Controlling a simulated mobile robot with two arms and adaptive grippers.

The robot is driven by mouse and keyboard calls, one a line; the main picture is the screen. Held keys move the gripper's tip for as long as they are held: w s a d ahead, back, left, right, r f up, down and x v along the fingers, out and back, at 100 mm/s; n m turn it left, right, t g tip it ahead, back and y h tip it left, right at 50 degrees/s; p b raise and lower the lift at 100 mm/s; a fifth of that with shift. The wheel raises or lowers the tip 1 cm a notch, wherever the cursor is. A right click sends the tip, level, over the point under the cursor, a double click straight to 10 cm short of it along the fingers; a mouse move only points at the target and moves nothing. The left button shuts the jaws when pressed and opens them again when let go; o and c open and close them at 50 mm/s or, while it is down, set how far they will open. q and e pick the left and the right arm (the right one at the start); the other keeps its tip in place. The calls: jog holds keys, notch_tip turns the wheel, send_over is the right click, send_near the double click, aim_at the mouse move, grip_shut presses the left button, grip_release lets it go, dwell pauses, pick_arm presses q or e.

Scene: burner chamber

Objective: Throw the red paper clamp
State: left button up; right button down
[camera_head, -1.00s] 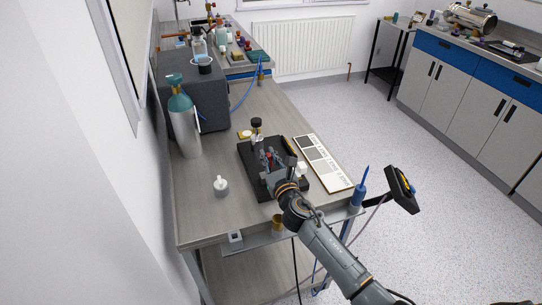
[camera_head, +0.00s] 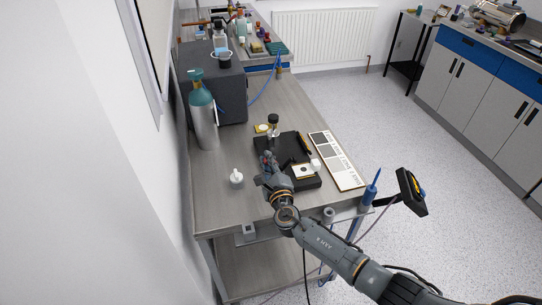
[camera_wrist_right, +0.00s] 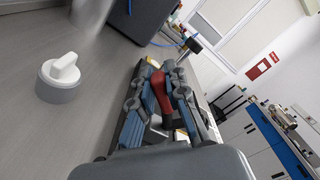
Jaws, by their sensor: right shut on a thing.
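The red paper clamp (camera_wrist_right: 158,88) shows in the right wrist view between the fingers of my right gripper (camera_wrist_right: 155,75). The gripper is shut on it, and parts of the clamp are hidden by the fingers. In the head view my right gripper (camera_head: 268,164) is over the table at the left edge of the black tray (camera_head: 272,148). The clamp is too small to make out clearly there. My left gripper is not in view.
A white knobbed piece (camera_head: 236,177) stands on the table left of the gripper. A teal-topped gas cylinder (camera_head: 204,115) and a dark grey box (camera_head: 226,95) stand farther back. A white chart board (camera_head: 338,160) lies right of the tray. A blue pointed tool (camera_head: 372,187) stands at the table's right edge.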

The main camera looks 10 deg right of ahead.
jog(key=shift+a+f+n, duration=0.25)
jog(key=shift+f+n, duration=0.05)
jog(key=shift+n, duration=0.3)
jog(key=c, duration=1.3)
grip_release()
jog(key=shift+s, duration=0.1)
jog(key=s, duration=1.2)
jog(key=shift+d, duration=0.2)
jog(key=shift+w, duration=0.1)
